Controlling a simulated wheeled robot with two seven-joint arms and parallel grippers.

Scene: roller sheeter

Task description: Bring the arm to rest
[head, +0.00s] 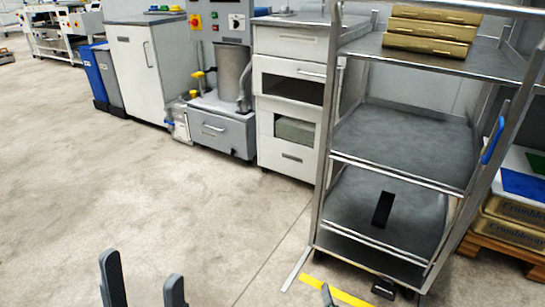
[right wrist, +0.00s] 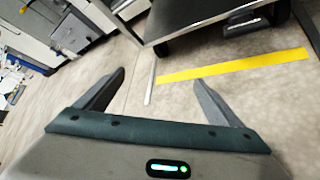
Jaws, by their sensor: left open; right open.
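My left gripper (head: 143,266) shows at the bottom left of the head view. Its two dark fingers stand apart with nothing between them, above bare floor. My right gripper (right wrist: 159,79) fills the lower part of the right wrist view. Its fingers are spread wide and empty, with floor and a yellow floor stripe (right wrist: 235,66) beyond them. In the head view only a small tip of what looks like the right gripper shows at the bottom edge, near the stripe. Most of both arms is out of view.
A metal shelf trolley (head: 400,135) stands at the right, with golden boxes (head: 430,30) on its upper shelf. A pallet (head: 500,252) with boxes is beside it. White drawers (head: 290,90) and a grey machine (head: 220,125) line the back. The concrete floor (head: 130,190) at left is clear.

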